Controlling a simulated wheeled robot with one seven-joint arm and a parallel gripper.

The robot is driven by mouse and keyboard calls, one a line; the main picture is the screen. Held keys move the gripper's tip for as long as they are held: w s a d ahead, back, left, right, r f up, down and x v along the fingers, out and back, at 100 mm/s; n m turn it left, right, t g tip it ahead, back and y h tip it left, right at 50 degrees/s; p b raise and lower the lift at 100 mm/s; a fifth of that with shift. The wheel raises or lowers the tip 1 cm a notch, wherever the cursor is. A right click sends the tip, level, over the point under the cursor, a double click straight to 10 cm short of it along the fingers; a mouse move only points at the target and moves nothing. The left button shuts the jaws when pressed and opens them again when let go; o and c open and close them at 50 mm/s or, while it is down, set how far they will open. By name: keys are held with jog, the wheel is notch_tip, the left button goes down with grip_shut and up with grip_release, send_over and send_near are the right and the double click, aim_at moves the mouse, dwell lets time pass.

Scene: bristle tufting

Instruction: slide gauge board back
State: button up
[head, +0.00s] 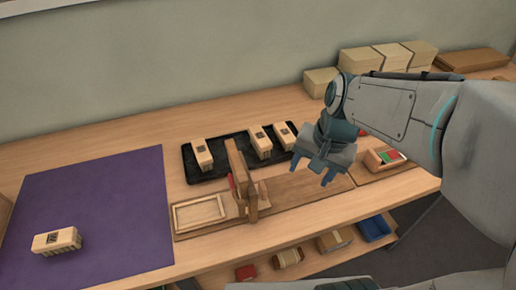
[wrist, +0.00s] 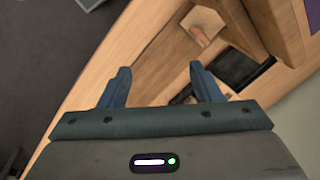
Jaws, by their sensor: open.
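An upright wooden board (head: 239,172), which I take to be the gauge board, stands crosswise on a long wooden base plank (head: 300,190). It also shows in the wrist view (wrist: 285,28) at the upper right. A shallow wooden frame (head: 198,213) lies on the plank to its left. A small wooden block (wrist: 207,25) shows beside the board in the wrist view. My gripper (head: 313,172) is open and empty, to the right of the board and above the plank, apart from both. Its fingers (wrist: 161,87) point down with nothing between them.
A black tray (head: 223,154) with several wooden brush blocks lies behind the plank. A purple mat (head: 105,200) with one block (head: 57,241) is at left. A box with red and green pieces (head: 384,158) is at right. Pale boxes (head: 362,60) stand at the back.

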aim_at(264, 185)
jog(key=w+a+f+m+g+y, duration=0.2)
jog(key=w+a+f+m, duration=0.3)
jog(key=w+m, duration=0.4)
jog(key=shift+m, duration=0.3)
jog(key=b+x, duration=0.1)
jog(key=x, duration=0.5)
jog(key=b+x, duration=0.1)
jog(key=x, duration=0.6)
jog(key=shift+s+a+f, duration=0.15)
jog(key=shift+a, duration=0.2)
